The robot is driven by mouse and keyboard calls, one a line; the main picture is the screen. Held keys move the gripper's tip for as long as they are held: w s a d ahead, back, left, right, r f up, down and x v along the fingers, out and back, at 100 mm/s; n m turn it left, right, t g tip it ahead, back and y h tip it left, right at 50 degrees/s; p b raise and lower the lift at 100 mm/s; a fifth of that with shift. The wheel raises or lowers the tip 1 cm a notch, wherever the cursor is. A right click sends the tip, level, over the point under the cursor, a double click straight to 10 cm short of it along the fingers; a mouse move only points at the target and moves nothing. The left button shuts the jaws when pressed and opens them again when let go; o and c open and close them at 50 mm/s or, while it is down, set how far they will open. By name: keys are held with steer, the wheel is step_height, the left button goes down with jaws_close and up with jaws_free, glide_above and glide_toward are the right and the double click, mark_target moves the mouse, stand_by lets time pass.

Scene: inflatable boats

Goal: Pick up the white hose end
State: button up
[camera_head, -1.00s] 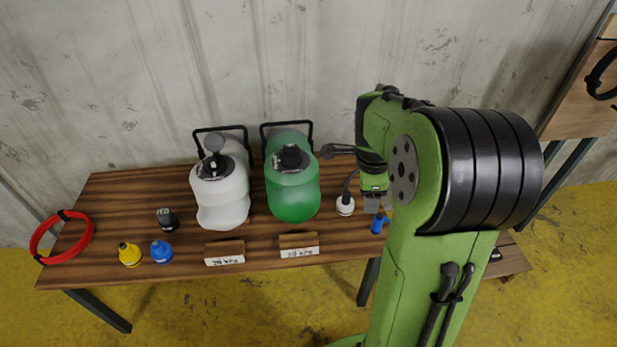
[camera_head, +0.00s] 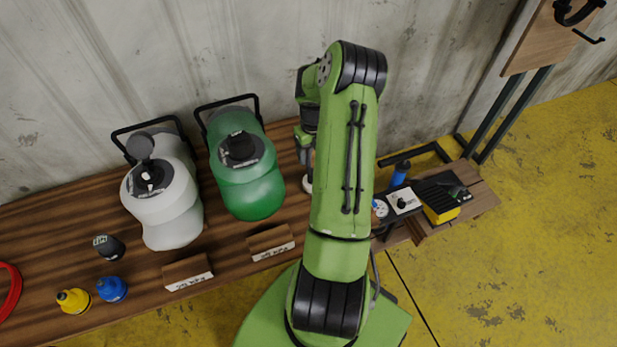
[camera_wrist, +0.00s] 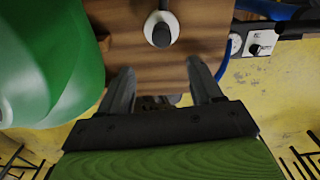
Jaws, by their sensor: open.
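The white hose end (camera_wrist: 151,31) is a round white piece with a dark grey stem, standing on the wooden table at the top of the wrist view. In the head view only its white edge (camera_head: 307,185) shows beside my arm. My gripper (camera_wrist: 160,68) is open and empty, its two fingers pointing toward the hose end, which lies beyond the fingertips and roughly centred between them.
A gauge box (camera_head: 404,200) and blue hose (camera_wrist: 222,68) are at right.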

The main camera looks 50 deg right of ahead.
mark_target(312, 173)
step_height(312, 173, down, 6)
steer(key=shift+w+d+r+b, duration=0.1)
steer(key=shift+w+b, duration=0.05)
steer(key=shift+b, duration=0.35)
steer(key=f, duration=0.2)
steer(key=f+b, duration=0.1)
steer(key=f, duration=0.2)
steer(key=shift+d+f+b, duration=0.2)
steer(key=shift+f+b, duration=0.1)
steer(key=shift+f, duration=0.05)
steer(key=shift+r, duration=0.1)
steer(key=c, duration=1.2)
